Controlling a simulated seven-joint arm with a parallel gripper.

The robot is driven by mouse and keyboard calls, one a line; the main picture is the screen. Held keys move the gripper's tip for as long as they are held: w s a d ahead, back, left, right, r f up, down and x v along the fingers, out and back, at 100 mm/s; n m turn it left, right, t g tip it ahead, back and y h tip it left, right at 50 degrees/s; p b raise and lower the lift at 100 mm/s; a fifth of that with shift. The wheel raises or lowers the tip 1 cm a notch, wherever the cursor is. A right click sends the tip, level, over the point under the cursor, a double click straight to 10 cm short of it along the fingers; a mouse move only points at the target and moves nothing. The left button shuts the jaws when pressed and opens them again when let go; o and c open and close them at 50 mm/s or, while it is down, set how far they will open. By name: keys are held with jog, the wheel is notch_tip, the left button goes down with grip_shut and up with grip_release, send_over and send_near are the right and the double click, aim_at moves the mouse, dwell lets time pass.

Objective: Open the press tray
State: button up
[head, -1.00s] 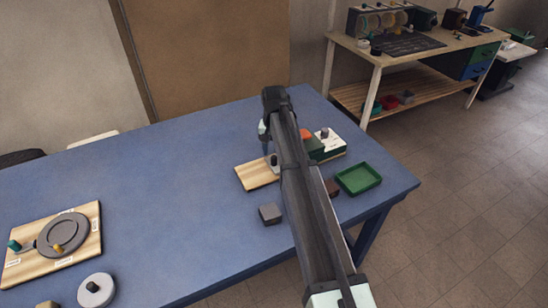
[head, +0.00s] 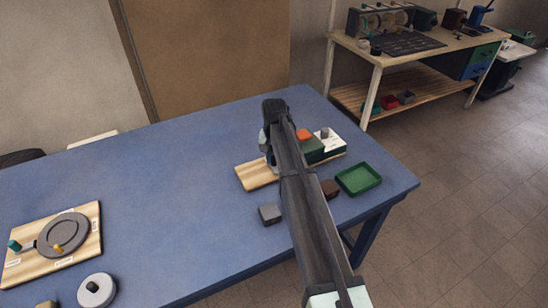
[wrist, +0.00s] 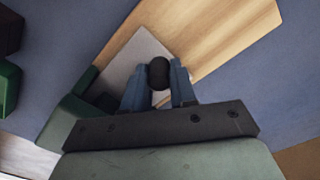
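My gripper (wrist: 160,85) points down over the press. In the wrist view its two blue-grey fingers stand on either side of a dark round knob (wrist: 159,72), close against it with no clear gap. The knob sits above a grey plate, the press tray (wrist: 133,57), which lies over a pale wooden board (wrist: 215,40). Dark green parts of the press (wrist: 62,122) flank the plate at the left. In the head view my gripper (head: 268,150) is at the wooden board (head: 256,175), beside the green press body (head: 313,150); my arm hides the knob and tray there.
A green open tray (head: 378,188) and a brown block (head: 330,188) lie right of my arm. A grey block (head: 270,214) lies in front. A board with a round grey plate (head: 45,262) is at the left. The blue table's (head: 180,190) middle is clear.

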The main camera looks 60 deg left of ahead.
grip_shut()
jog(key=s, duration=1)
jog(key=shift+s, duration=0.3)
jog(key=o, duration=0.5)
grip_release()
notch_tip(320, 180, up, 14)
jog(key=shift+w+f, duration=0.1)
dwell(0.4)
